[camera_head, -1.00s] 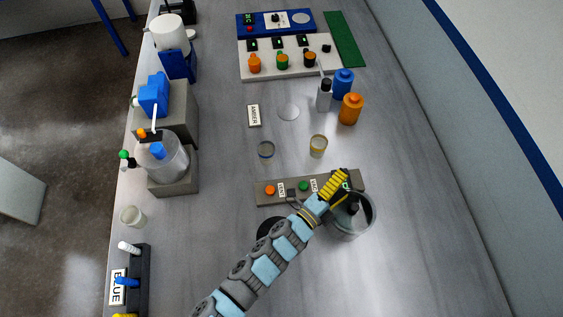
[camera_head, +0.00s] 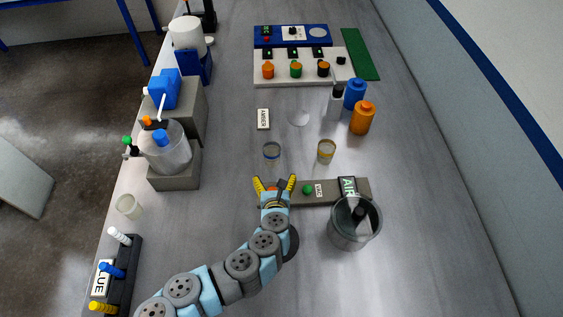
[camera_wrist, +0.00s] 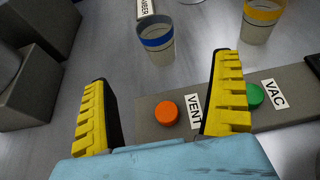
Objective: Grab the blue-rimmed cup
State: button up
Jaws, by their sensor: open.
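The blue-rimmed cup (camera_head: 271,151) is a small clear cup with a blue band, upright on the grey bench in the head view. In the wrist view the cup (camera_wrist: 156,40) stands ahead of my gripper, between the lines of its fingers and beyond their tips. My gripper (camera_head: 274,184) is open and empty, its yellow ridged fingers spread over the left part of the button panel. In the wrist view my gripper (camera_wrist: 162,90) shows both fingers apart, with nothing between them but the panel and bench.
A yellow-rimmed cup (camera_head: 326,151) stands close to the right of the blue-rimmed one. The panel (camera_wrist: 155,128) has an orange VENT button (camera_wrist: 166,113) and a green VAC button (camera_wrist: 254,95). A clear pot (camera_head: 354,226) stands right of my gripper.

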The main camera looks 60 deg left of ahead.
aim_at(272, 157)
jog(key=shift+a, duration=0.45)
jog(key=x, duration=1)
jog(key=shift+a, duration=0.3)
jog(key=shift+f+x, duration=0.2)
jog(key=shift+x, duration=1.45)
jog(key=shift+b+x, duration=0.35)
jog(key=shift+x, duration=1.05)
jog(key=shift+f, duration=0.1)
jog(key=c, duration=1.1)
